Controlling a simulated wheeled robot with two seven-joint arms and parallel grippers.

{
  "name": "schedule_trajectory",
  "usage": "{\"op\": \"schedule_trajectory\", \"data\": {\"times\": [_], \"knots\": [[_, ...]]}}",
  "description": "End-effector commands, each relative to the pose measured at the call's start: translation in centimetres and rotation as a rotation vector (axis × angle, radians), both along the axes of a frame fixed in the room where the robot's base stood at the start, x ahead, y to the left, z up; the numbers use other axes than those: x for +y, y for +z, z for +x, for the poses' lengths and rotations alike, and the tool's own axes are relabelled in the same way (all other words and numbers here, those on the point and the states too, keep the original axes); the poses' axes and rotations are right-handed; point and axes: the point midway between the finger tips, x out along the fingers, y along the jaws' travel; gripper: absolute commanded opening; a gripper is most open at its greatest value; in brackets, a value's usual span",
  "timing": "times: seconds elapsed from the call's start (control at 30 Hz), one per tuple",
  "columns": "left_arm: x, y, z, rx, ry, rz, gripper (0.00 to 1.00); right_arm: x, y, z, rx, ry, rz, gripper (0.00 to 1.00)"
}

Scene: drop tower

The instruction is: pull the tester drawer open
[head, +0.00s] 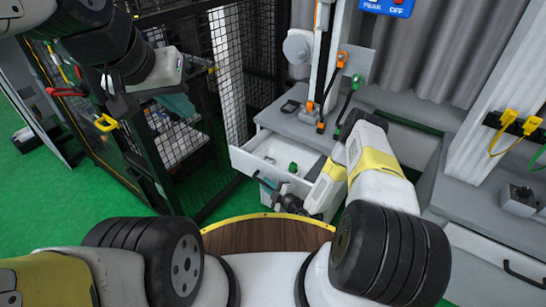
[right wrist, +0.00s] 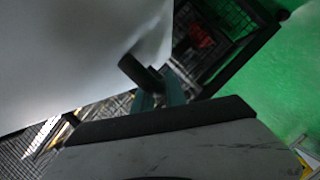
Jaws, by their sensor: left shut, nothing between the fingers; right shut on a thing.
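The white tester drawer (head: 272,172) stands out from the grey bench in the head view, with its inside showing. A small green item (head: 293,167) lies in it. My right gripper (head: 268,185) is at the drawer's front, its fingers shut on the dark handle. In the right wrist view the dark handle (right wrist: 141,74) meets the teal fingers (right wrist: 170,92), close to the pale drawer front (right wrist: 75,50). My right arm hides the drawer's right part. My left gripper (head: 180,105) is shut and empty, held up at the left in front of the mesh fence, away from the drawer.
A black mesh fence (head: 228,75) stands left of the bench. The tower column (head: 327,50) rises from the bench top (head: 285,122), with orange and green clips beside it. A round wooden top (head: 265,236) lies close in front of me.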

Motion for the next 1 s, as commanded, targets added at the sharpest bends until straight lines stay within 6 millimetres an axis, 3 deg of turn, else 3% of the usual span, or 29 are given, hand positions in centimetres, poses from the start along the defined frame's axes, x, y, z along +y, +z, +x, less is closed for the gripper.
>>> {"op": "schedule_trajectory", "data": {"times": [0.2,0.63,0.67,0.77,1.0], "knots": [[0.0,0.0,0.0,0.000,0.000,0.000,0.00,1.0,-0.2,-1.6,0.006,-0.001,-0.001,0.00],[0.0,0.0,0.0,0.000,0.000,0.000,0.00,1.2,-0.2,-1.9,0.005,-0.001,-0.001,0.00],[0.0,0.0,0.0,0.000,0.000,0.000,0.00,1.2,-0.2,-1.9,0.006,-0.002,-0.001,0.18],[0.0,0.0,0.0,0.000,0.000,0.000,0.00,1.2,-0.2,-1.9,0.004,-0.001,-0.001,0.38],[0.0,0.0,0.0,0.000,0.000,0.000,0.00,1.3,-0.1,-1.8,0.002,-0.001,0.000,0.38]]}}
